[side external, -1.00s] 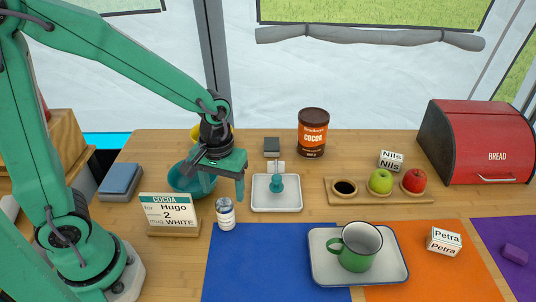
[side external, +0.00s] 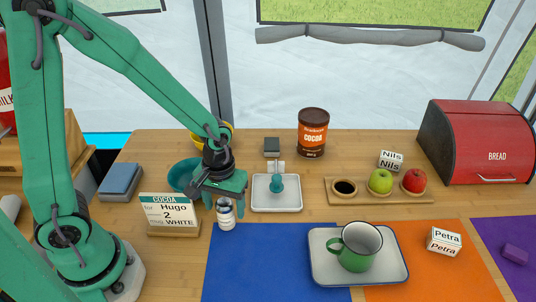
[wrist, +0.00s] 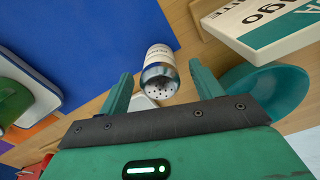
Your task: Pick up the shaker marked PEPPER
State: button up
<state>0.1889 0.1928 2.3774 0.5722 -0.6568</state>
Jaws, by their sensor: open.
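A small shaker (side external: 226,217) with a white label and a metal cap stands upright at the left back corner of the blue mat. The print on its label is too small to read. My gripper (side external: 224,205) is open and low over the shaker, with a finger on either side of its upper part. In the wrist view the shaker (wrist: 158,68), with its holed silver cap, shows between the tips of my gripper (wrist: 163,82). Gaps show on both sides of it.
A COCOA order card (side external: 169,212) stands close left of the shaker, and a teal bowl (side external: 182,176) sits behind. A white tray (side external: 289,205) with a teal object lies to the right. The blue mat (side external: 262,262) in front is bare on its left part.

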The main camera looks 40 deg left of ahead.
jog(key=shift+f, duration=1.1)
jog(key=c, duration=1.1)
